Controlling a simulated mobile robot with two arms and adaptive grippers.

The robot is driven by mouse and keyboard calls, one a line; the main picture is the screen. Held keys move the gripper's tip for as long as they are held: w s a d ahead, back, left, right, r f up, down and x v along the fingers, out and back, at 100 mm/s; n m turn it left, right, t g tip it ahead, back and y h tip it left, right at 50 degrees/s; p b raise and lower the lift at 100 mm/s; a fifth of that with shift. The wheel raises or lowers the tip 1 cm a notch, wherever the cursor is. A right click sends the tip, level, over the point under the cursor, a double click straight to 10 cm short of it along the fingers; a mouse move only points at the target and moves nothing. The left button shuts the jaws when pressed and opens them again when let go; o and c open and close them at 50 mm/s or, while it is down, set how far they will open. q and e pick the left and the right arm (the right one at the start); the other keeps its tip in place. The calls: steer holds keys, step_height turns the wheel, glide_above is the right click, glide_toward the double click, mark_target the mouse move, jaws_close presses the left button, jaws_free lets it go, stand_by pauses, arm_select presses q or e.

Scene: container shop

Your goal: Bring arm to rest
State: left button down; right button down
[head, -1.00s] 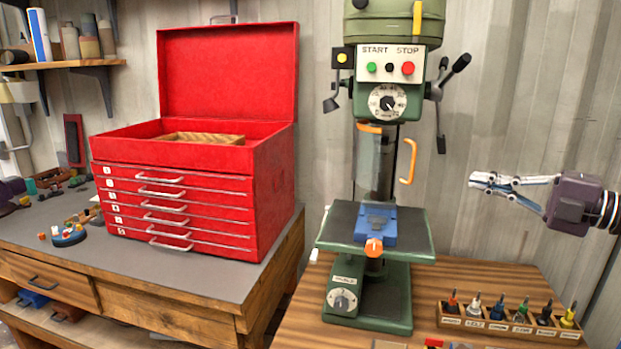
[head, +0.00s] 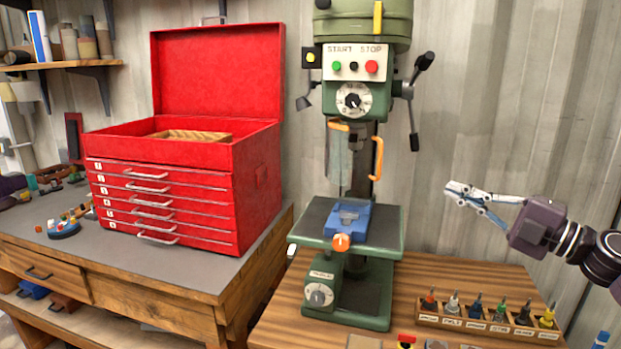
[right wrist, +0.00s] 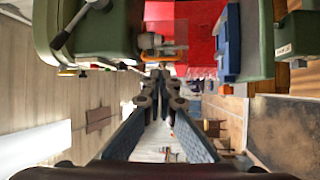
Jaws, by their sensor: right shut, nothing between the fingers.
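My right gripper (head: 450,190) is in the head view at the right, with its arm coming in from the right edge. Its fingers are together and hold nothing. They point left toward the green drill press (head: 352,170) and are apart from it, above the wooden bench. In the right wrist view, the two fingers (right wrist: 160,80) meet at their tips. The drill press also shows there at the top left (right wrist: 95,40). My left gripper is in neither view.
A red tool chest (head: 190,150) with its lid open stands on the grey-topped workbench at left. A wooden rack (head: 485,325) of several bits lies on the wooden bench (head: 450,275) below my right gripper. The wall space above my gripper is clear.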

steer(key=a+f+m+t+h, duration=0.5)
steer(key=f+m, duration=0.5)
steer(key=f, duration=0.1)
steer(key=s+f+m+g+h, duration=0.1)
steer(key=s+f+m+h, duration=0.1)
steer(key=f+m+h, duration=0.35)
steer(key=s+f+m+g+h, duration=0.1)
steer(key=s+f+m+h, duration=0.15)
steer(key=f, duration=0.65)
steer(key=s+f+m+g+h, duration=0.2)
steer(key=s+f+m+g, duration=0.3)
steer(key=s+f, duration=0.85)
steer(key=s+a+f+g, duration=0.1)
steer(key=s+f+g, duration=0.2)
steer(key=s, duration=0.4)
steer(key=s+a+f+g+y, duration=0.1)
steer(key=s+f+g, duration=0.2)
steer(key=s, duration=0.4)
steer(key=s+a+f+g, duration=0.1)
steer(key=s+f+g, duration=0.15)
steer(key=s, duration=0.55)
step_height(320, 180, down, 28)
steer(key=s+r+g, duration=0.1)
steer(key=s, duration=0.1)
steer(key=s+d+f+g, duration=0.1)
steer(key=s+d+f, duration=0.2)
steer(key=s+f, duration=1.2)
steer(key=shift+s+f, duration=0.2)
steer(key=shift+s, duration=0.55)
